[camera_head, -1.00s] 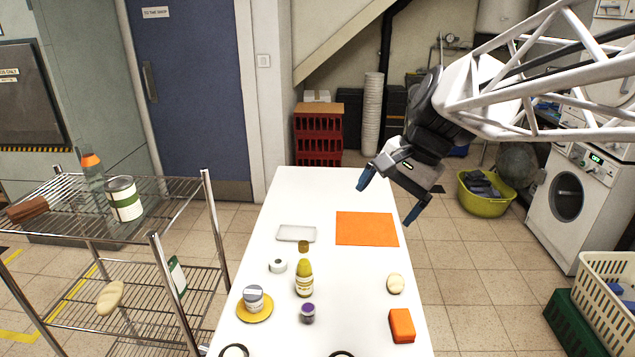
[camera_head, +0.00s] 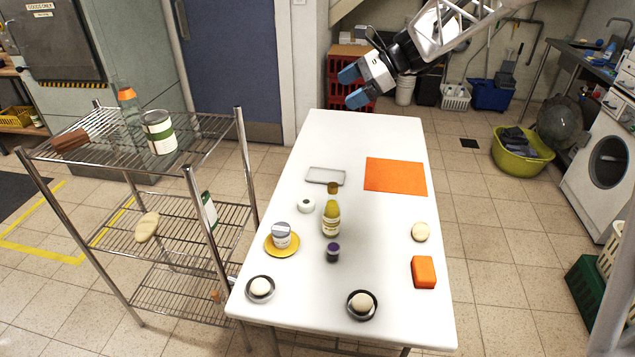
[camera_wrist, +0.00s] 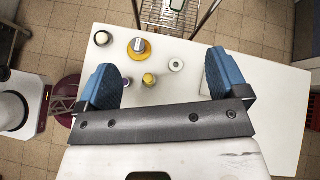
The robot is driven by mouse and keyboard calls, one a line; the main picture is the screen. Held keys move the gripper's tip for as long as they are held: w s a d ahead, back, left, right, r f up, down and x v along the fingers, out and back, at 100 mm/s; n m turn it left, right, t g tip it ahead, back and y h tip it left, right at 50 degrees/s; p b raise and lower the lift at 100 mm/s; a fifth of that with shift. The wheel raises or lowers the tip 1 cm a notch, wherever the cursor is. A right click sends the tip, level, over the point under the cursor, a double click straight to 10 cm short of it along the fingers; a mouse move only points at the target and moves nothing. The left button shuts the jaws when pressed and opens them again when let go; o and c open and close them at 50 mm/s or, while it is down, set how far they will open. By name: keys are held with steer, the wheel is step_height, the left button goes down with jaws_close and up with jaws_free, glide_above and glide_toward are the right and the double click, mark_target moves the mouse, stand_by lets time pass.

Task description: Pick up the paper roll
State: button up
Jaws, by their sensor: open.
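The paper roll (camera_head: 306,205) is a small white ring with a dark centre hole. It stands on the white table (camera_head: 395,142), left of the yellow bottle (camera_head: 331,212) and behind the yellow saucer (camera_head: 269,246). In the wrist view the roll (camera_wrist: 176,65) shows between the fingers, nearer the right one, beyond the fingertips. My gripper (camera_head: 352,86) has blue fingers, is open and empty, and hangs in the air near the table's far end, well away from the roll. Both fingers (camera_wrist: 163,75) show spread apart in the wrist view.
A grey tray (camera_head: 325,175) and an orange mat (camera_head: 395,176) lie behind the roll. A can (camera_head: 281,235) stands on the saucer. A purple-lidded jar (camera_head: 333,252) stands in front of the bottle. A wire shelf (camera_head: 140,215) stands left of the table.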

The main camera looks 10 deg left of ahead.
steer(key=w+a+f+m+y, duration=0.25)
steer(key=w+a, duration=0.25)
steer(key=w, duration=0.3)
glide_toward(309, 202)
steer(key=shift+a+f+g, duration=0.15)
steer(key=shift+a+f, duration=0.15)
steer(key=shift+a, duration=0.25)
steer(key=shift+a+f+g, duration=0.15)
steer(key=shift+a+f, duration=0.1)
steer(key=shift+a, duration=0.3)
steer(key=shift+a, duration=0.15)
steer(key=shift+x, duration=1.2)
steer(key=shift+a+f, duration=0.1)
steer(key=shift+a, duration=0.05)
steer(key=shift+x, duration=2.4)
steer(key=shift+c, duration=0.4)
steer(key=c, duration=0.9)
